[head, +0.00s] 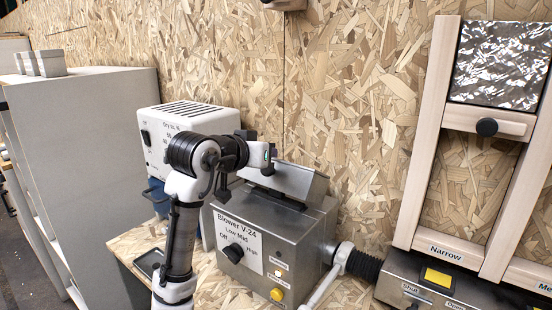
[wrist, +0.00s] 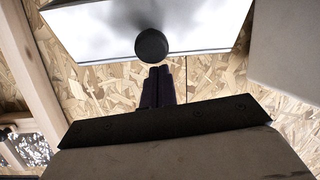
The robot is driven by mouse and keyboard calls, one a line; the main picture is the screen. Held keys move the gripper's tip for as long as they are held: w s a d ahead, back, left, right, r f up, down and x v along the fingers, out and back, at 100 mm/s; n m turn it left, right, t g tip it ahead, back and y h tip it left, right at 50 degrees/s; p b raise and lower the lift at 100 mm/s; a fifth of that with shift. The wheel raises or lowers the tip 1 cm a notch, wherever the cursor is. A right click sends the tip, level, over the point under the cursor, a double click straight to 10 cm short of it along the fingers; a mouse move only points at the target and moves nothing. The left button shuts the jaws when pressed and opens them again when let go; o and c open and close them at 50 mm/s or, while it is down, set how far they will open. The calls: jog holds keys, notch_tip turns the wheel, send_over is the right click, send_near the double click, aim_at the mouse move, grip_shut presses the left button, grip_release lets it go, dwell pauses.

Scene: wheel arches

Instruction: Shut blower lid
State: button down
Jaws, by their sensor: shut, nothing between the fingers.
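The blower (head: 270,235) is a grey metal box labelled Blower V-24, with a black dial and lit yellow button on its front. Its metal lid (head: 300,180) stands raised and tilted above the box top, with a dark gap under it. My gripper (head: 268,169) is at the left end of the lid; whether it touches is unclear. In the wrist view my gripper's fingers (wrist: 160,73) are together and empty. Their tips are just below a round black knob (wrist: 151,46) on a bright metal panel (wrist: 90,30), which looks like the lid.
A white vented box (head: 160,130) stands behind my arm at left. A grey cabinet (head: 90,130) is farther left. A wooden frame (head: 425,140) stands at right against the chipboard wall (head: 345,90).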

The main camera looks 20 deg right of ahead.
jog(key=s+a+f+t+h+b, duration=0.1)
jog(key=f+b, duration=0.1)
jog(key=b, duration=0.1)
jog(key=s+a+f+t+h+b, duration=0.1)
jog(key=b, duration=0.2)
jog(key=s+a+f+t+h+b, duration=0.1)
jog(key=a+f+h+b, duration=0.1)
jog(key=shift+f+b, duration=0.35)
jog(key=shift+b, duration=0.05)
jog(key=shift+s+a+f+t+h+b, duration=0.35)
jog(key=shift+f+t+b, duration=0.2)
jog(key=shift+b, duration=0.2)
jog(key=shift+s+a+f+b, duration=0.15)
jog(key=shift+f+b, duration=0.2)
jog(key=shift+b, duration=0.2)
jog(key=shift+f, duration=0.1)
jog(key=shift+f, duration=0.15)
jog(key=shift+s+f, duration=0.1)
